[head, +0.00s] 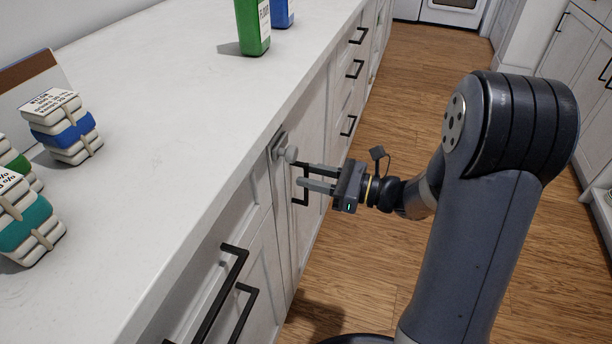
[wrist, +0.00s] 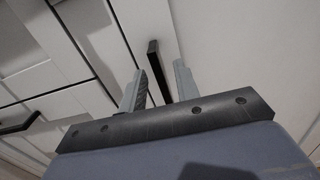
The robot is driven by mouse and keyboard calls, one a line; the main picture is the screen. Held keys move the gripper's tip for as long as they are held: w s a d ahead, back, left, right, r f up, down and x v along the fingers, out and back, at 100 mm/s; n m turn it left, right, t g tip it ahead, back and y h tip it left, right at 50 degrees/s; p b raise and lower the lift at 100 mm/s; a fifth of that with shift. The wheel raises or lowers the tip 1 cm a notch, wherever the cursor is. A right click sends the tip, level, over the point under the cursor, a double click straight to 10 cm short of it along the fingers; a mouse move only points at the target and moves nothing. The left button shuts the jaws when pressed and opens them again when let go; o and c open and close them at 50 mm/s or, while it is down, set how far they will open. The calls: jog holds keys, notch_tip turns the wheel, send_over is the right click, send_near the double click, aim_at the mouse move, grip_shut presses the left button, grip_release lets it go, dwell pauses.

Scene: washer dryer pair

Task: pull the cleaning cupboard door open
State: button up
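A white cupboard door (head: 313,136) is in the front of the counter in the head view, with a black bar handle (head: 305,198) standing upright on it. I cannot tell from any label that it is the cleaning cupboard. My gripper (head: 303,174) is at that handle, fingers pointing at the door. In the wrist view my gripper (wrist: 159,68) is open, with the black handle (wrist: 158,66) lying between its two fingers, a gap showing on both sides. The door looks closed. The fingers partly hide the handle in the head view.
Drawers with black handles (head: 236,265) lie nearer. Bottles (head: 252,25) and wrapped bundles (head: 64,130) stand on the white counter (head: 190,95). The wooden floor (head: 420,80) looks clear.

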jog(key=shift+x, duration=0.85)
grip_shut()
